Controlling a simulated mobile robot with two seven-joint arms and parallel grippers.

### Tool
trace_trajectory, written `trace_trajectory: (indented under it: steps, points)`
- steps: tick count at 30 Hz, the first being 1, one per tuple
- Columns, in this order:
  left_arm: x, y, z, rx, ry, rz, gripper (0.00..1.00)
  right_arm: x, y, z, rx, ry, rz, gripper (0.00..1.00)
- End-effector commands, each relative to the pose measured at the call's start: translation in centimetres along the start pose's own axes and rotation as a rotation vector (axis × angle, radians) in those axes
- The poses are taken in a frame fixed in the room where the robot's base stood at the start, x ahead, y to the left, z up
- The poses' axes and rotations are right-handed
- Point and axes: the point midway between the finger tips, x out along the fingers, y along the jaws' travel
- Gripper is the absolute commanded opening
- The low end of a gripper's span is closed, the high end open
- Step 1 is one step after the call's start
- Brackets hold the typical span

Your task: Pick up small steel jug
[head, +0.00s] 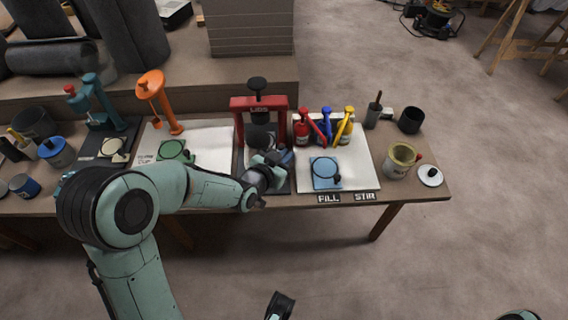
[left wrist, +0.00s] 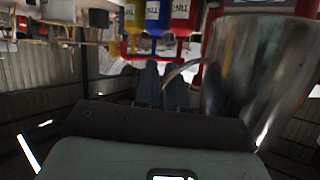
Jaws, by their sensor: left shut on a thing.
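The small steel jug is a shiny, see-through-looking steel body at the right of the left wrist view (left wrist: 262,75), with a thin curved handle reaching toward my fingers. In the head view my left gripper (head: 268,173) is at the front of the red press marked LIDS (head: 259,103). The jug is mostly hidden there by the gripper and press. The left fingers, which also show in the left wrist view (left wrist: 163,85), are shut on the jug at its handle side. A dark part at the bottom edge of the head view looks like my right gripper (head: 281,306); its fingers are unclear.
The bench (head: 420,186) holds red, blue and yellow bottles (head: 325,128) on a white board right of the press. A blue FILL mat (head: 325,173), a tan can (head: 400,160), a black cup (head: 411,120) and an orange press (head: 158,100) stand around. Open floor lies in front.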

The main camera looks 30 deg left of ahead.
Motion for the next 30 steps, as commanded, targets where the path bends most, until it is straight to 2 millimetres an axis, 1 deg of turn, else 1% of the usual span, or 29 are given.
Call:
trace_trajectory:
  steps: [1, 3, 15, 24, 30]
  points:
    - [-0.4, -0.1, -1.1, 0.001, 0.007, -0.001, 0.00, -0.4, -0.1, 0.4, -0.001, -0.010, -0.001, 0.43]
    - [-0.8, -0.1, -2.0, 0.001, 0.007, 0.000, 0.00, -0.7, -0.2, 0.8, -0.002, -0.022, -0.001, 0.43]
    - [-2.6, -0.5, -6.4, 0.001, 0.006, 0.000, 0.00, -2.2, -0.7, 3.0, -0.007, -0.085, -0.004, 0.43]
    - [-3.4, -0.6, -8.3, 0.002, 0.004, 0.000, 0.00, -2.9, -1.0, 4.0, -0.010, -0.115, -0.005, 0.43]
    - [-3.7, -0.6, -9.0, 0.000, 0.003, 0.000, 0.00, -3.1, -1.0, 4.3, -0.010, -0.125, -0.005, 0.43]
